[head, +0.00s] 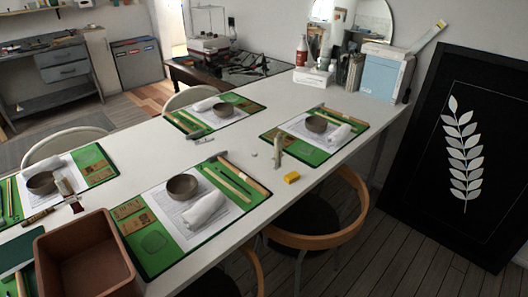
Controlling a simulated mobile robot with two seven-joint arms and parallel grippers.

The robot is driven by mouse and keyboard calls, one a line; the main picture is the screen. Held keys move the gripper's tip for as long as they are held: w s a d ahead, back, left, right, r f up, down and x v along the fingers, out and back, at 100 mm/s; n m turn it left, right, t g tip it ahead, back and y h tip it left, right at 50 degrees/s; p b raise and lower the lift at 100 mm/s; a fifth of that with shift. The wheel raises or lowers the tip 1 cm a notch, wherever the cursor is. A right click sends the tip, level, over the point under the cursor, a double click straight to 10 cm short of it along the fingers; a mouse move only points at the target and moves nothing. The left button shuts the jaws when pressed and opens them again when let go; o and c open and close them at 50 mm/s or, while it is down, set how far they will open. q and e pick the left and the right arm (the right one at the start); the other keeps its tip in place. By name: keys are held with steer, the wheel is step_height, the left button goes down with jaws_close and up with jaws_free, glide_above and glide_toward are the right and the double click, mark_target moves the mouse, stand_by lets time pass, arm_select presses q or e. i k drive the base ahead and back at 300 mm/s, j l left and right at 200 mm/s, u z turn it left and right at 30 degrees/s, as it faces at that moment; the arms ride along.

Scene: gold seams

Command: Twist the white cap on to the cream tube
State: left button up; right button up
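A small upright cream tube (278,149) appears to stand on the white table, close to the left corner of the right-hand green mat. A tiny pale object (254,155) lies on the bare table just left of it and apart from it. It may be the white cap, but it is too small to tell. Whether the tube's top is open cannot be made out. Neither of my grippers is in the head view.
The long white table (240,150) holds several green mats (162,240) with bowls, cloths and wooden tools. A yellow block (291,177) lies near the table's front edge. A brown box (85,262) stands front left. A wooden-backed chair (335,235) is at the front edge.

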mark_target(278, 140)
steer(key=i+l, duration=0.2)
steer(key=l, duration=0.2)
steer(key=i+l+z, duration=0.1)
steer(key=l, duration=0.25)
steer(key=i+l, duration=0.25)
steer(key=l, duration=0.15)
steer(key=i+l, duration=0.2)
steer(key=l, duration=0.15)
steer(key=z, duration=0.05)
